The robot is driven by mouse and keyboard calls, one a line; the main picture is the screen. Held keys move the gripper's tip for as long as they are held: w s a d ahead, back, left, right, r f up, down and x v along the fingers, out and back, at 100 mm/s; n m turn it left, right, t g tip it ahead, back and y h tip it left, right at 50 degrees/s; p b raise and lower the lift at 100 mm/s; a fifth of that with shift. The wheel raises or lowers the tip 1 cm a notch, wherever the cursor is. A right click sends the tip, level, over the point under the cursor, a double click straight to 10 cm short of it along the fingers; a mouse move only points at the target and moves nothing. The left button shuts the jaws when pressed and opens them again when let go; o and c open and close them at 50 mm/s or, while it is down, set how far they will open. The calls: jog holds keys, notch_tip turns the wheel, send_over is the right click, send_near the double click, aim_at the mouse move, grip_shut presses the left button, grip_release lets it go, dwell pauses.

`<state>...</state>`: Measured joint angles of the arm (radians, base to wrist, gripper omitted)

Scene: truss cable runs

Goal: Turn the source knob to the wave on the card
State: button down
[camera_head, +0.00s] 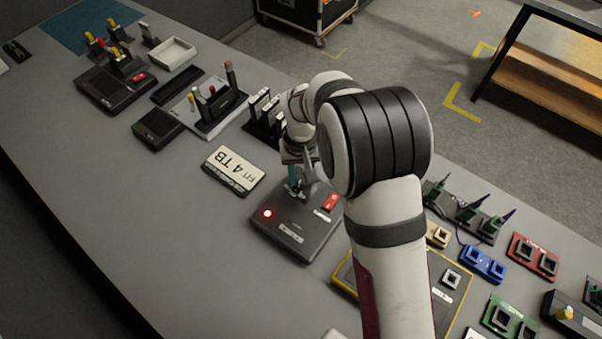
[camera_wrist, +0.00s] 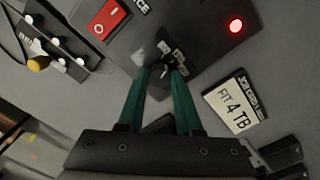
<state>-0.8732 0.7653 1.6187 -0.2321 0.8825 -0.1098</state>
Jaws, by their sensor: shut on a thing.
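The source is a dark box (camera_head: 296,232) in the middle of the bench, with a lit red lamp (camera_head: 267,213) and a red rocker switch (camera_head: 330,202). My gripper (camera_head: 294,190) reaches down onto its top.
Behind the card stand a grey rack (camera_head: 215,112), a dark block (camera_head: 157,128) and a white tray (camera_head: 168,53). Green, red and blue connector blocks (camera_head: 484,264) lie to the right of my arm. Bare bench (camera_head: 150,215) lies front left.

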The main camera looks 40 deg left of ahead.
aim_at(301, 179)
jog(key=m, duration=0.5)
jog(key=shift+m, duration=0.3)
jog(key=m, duration=0.5)
jog(key=shift+m, duration=0.3)
jog(key=c, duration=0.6)
grip_release()
jog(key=shift+r, duration=0.1)
notch_tip(301, 179, up, 16)
jog(key=shift+f, duration=0.2)
